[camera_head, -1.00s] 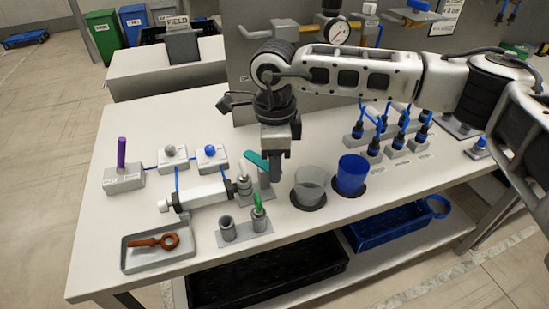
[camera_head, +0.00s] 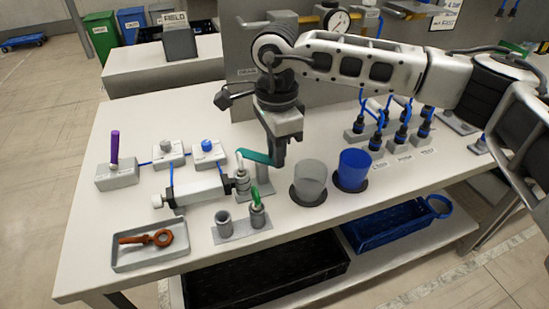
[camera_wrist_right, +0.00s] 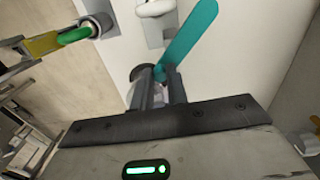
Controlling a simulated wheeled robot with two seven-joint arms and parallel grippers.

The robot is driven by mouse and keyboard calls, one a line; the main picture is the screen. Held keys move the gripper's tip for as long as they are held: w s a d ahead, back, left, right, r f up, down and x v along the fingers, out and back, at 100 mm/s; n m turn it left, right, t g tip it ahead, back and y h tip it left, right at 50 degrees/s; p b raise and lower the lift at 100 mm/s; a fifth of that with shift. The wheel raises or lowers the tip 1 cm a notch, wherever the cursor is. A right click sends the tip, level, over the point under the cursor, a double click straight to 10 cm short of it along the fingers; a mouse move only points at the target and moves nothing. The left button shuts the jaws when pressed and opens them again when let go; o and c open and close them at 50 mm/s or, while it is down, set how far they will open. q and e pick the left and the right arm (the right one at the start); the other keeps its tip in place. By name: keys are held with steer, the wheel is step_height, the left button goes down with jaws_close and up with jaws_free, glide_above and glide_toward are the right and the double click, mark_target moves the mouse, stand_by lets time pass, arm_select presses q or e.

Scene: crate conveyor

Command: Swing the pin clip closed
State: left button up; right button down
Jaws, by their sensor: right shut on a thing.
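A teal strip (camera_head: 258,156), which looks like the pin clip, lies beside the end of the white cylinder (camera_head: 195,190). Its left end is close to the top of a small metal pin (camera_head: 242,180); I cannot tell whether they touch. My right gripper (camera_head: 278,161) points down at the strip's right end. In the right wrist view the teal strip (camera_wrist_right: 190,38) runs from between the fingertips (camera_wrist_right: 159,80) to the upper right, past a pale metal part (camera_wrist_right: 155,22). The right gripper is shut on the strip's end. My left gripper is not in view.
A stand with a green-topped pin (camera_head: 257,212) is in front. A grey tray (camera_head: 130,264) holds an orange eye pin (camera_head: 150,239). Blue-hosed fittings (camera_head: 378,140) stand at the right.

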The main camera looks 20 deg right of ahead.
steer(key=n, duration=0.1)
steer(key=n+b, duration=0.1)
steer(key=n, duration=0.1)
steer(key=w+n+b, duration=0.1)
steer(key=shift+d+n, duration=0.3)
steer(key=shift+w+n+b, duration=0.3)
steer(key=shift+n+b, duration=0.1)
steer(key=shift+n, duration=0.55)
steer(key=shift+w+n+b, duration=0.25)
steer(key=shift+n+b, duration=0.1)
steer(key=shift+n, duration=0.6)
steer(key=shift+r, duration=0.1)
steer(key=c, duration=1.4)
jaws_free()
step_height(320, 180, up, 16)
steer(key=shift+f, duration=0.1)
